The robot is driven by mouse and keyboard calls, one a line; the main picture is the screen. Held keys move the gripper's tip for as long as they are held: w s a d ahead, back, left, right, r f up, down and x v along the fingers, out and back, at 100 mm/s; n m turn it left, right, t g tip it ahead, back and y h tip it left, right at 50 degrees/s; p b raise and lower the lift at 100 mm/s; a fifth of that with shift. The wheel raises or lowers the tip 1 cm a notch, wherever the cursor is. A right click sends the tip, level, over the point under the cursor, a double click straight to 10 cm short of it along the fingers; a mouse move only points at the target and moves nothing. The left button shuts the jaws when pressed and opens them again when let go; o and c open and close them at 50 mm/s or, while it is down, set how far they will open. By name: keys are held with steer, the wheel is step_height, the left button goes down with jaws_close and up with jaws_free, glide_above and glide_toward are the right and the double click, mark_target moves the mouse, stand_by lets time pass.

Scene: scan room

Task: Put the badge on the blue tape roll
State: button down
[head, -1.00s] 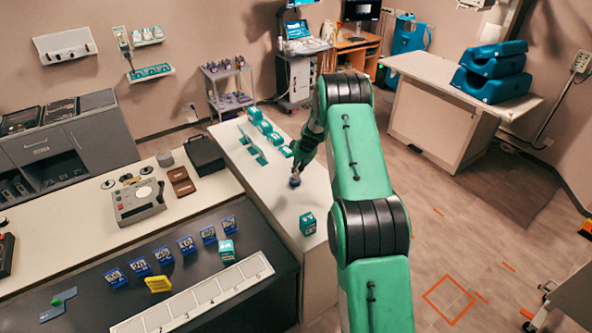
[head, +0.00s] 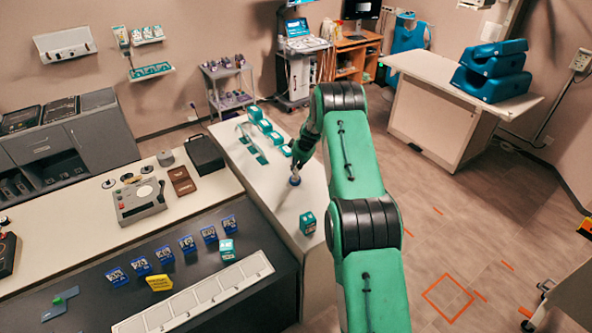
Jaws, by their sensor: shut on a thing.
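My gripper (head: 297,164) is at the far end of my arm, above the long white counter. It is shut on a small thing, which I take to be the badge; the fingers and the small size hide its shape. The blue tape roll (head: 294,181) shows as a small blue round thing on the counter, directly below the fingertips. A pale patch shows at its top; I cannot tell whether this is the badge, or whether the badge touches the roll.
Several teal boxes and holders (head: 265,126) stand behind my gripper, and a teal box (head: 307,223) stands nearer on the same counter (head: 262,196). Counter around the roll is clear.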

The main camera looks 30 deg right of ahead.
steer(key=shift+f, duration=1)
steer(key=shift+f, duration=0.15)
steer(key=c, duration=1.6)
jaws_free()
steer(key=shift+c, duration=0.2)
steer(key=shift+r+p, duration=0.25)
steer(key=shift+p, duration=0.05)
steer(key=shift+s+r, duration=0.1)
steer(key=shift+r, duration=0.15)
steer(key=b+v, duration=0.2)
steer(key=v, duration=0.9)
steer(key=shift+s+r, duration=0.1)
steer(key=shift+s, duration=0.05)
steer(key=shift+r, duration=0.1)
